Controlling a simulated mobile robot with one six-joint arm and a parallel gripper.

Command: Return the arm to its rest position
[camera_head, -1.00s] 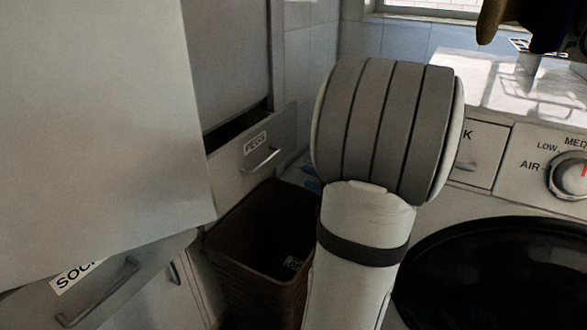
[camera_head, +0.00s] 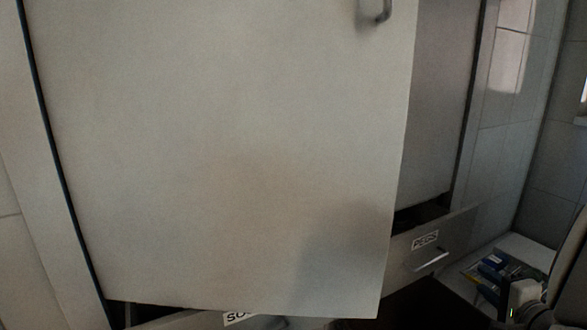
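Part of my arm (camera_head: 572,265) shows as a dark grey rounded shape at the right edge of the head view, cut off by the frame. Most of the arm is out of the picture. My gripper cannot be made out, so I cannot see its fingers or whether it holds anything.
A large pale cabinet door (camera_head: 230,150) stands open close in front, with a metal handle (camera_head: 378,10) at the top. A drawer labelled PEGS (camera_head: 432,243) is pulled out behind it. Small packages (camera_head: 492,272) lie at lower right, beside the tiled wall (camera_head: 500,120).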

